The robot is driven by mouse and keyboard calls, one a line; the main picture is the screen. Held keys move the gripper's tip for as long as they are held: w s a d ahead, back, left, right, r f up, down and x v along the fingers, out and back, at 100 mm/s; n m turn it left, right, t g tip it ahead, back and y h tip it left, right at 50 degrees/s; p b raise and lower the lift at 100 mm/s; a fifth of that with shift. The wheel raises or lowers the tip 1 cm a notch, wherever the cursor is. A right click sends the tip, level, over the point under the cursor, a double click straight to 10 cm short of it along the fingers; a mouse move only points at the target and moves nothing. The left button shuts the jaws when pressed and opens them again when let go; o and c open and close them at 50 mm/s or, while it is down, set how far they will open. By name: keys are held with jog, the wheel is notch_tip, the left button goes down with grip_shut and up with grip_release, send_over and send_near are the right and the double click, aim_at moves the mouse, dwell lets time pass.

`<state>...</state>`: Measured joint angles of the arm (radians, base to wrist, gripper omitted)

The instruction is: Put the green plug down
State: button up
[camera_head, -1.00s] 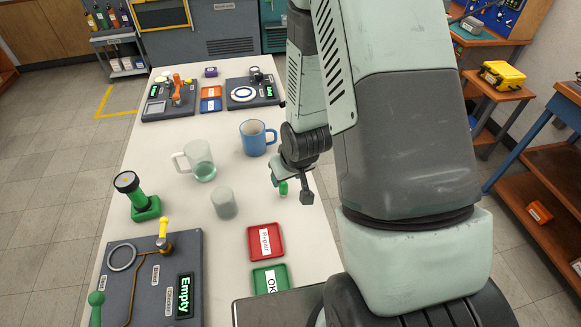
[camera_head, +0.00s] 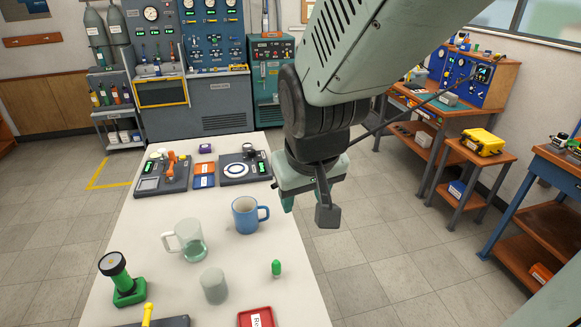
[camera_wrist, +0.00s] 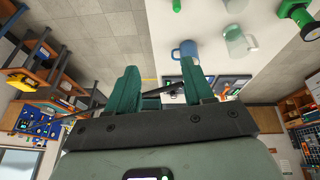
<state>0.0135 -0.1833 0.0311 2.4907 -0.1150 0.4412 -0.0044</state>
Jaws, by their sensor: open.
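The green plug (camera_head: 276,268) stands upright on the white table, right of the grey cup and close to the table's right edge. In the wrist view a small green piece (camera_wrist: 176,5), likely the plug, shows at the top edge. My gripper (camera_head: 305,200) is raised and apart from the plug, above and to its right, by the table's right edge. In the wrist view its two green fingers (camera_wrist: 164,88) are spread with nothing held between them.
A blue mug (camera_head: 246,216), a glass mug (camera_head: 190,241) and a grey cup (camera_head: 214,286) stand left of the plug. A red tray (camera_head: 248,318) lies in front of it. A green gauge stand (camera_head: 125,285) is at the left. The white table (camera_head: 240,262) is bare around the plug.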

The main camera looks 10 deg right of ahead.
jog(key=s+a+r+m+t, duration=0.1)
jog(key=s+r, duration=0.9)
jog(key=s, duration=0.1)
jog(key=shift+s+r+y, duration=0.2)
jog(key=shift+r+y, duration=0.1)
jog(key=shift+r, duration=0.05)
